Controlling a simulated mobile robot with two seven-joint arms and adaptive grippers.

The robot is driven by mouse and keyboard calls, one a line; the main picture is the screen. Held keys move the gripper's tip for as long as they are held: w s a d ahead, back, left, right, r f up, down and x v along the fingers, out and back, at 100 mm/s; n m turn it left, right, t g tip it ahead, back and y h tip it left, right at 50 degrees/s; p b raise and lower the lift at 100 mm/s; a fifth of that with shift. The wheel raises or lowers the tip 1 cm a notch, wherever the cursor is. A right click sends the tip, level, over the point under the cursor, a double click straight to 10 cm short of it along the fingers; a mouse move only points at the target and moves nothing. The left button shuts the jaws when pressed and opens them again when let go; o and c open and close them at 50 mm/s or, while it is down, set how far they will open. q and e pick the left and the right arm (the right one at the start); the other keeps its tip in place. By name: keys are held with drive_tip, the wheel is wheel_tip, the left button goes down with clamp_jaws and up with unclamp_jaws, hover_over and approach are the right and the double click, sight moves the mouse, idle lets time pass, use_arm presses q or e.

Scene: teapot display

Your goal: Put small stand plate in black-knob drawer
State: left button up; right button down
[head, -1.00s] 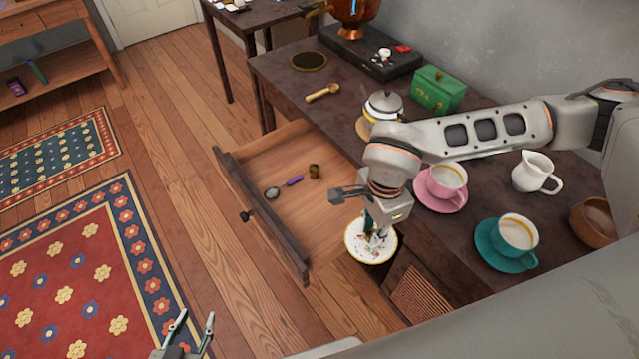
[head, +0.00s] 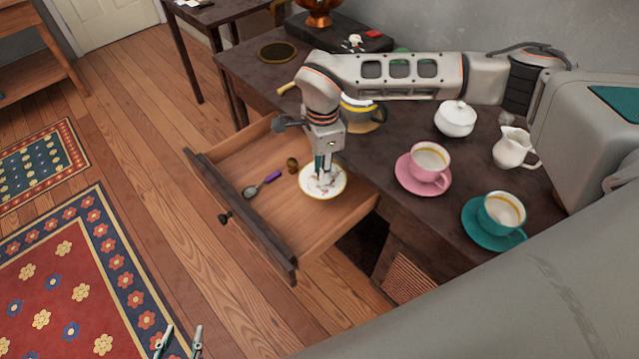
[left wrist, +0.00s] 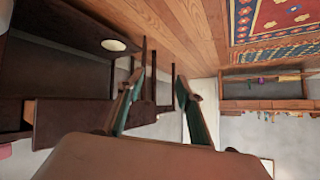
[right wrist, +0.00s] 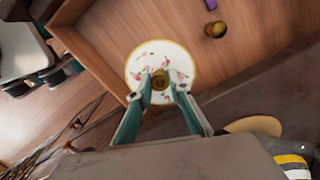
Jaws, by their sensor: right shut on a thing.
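The small stand plate (head: 323,188) is white with a floral pattern and a gold rim. It also shows in the right wrist view (right wrist: 150,52), with a brass knob-like piece at its middle. My right gripper (head: 322,176) is shut on that middle piece and holds the plate over the right part of the open drawer (head: 305,222). I cannot tell whether the plate touches the drawer floor. The drawer's black knob (head: 225,217) is on its dark front. My left gripper (head: 180,343) is open and empty at the bottom edge; its fingers show in the left wrist view (left wrist: 158,92).
In the drawer lie a spoon with a purple handle (head: 268,178) and a small brass piece (head: 292,165). On the table stand a pink cup (head: 428,165), a teal cup (head: 502,212), a white creamer (head: 510,148) and a white lidded bowl (head: 455,118).

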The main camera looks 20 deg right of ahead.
drive_tip(key=f, duration=0.4)
drive_tip(key=shift+w+b, duration=0.35)
wheel_tip(320, 180, down, 3)
drive_tip(key=shift+f+b, duration=0.1)
drive_tip(key=shift+b, duration=0.25)
drive_tip(key=c, duration=1.8)
unclamp_jaws()
drive_tip(key=shift+f, duration=0.1)
drive_tip(key=shift+c, duration=0.2)
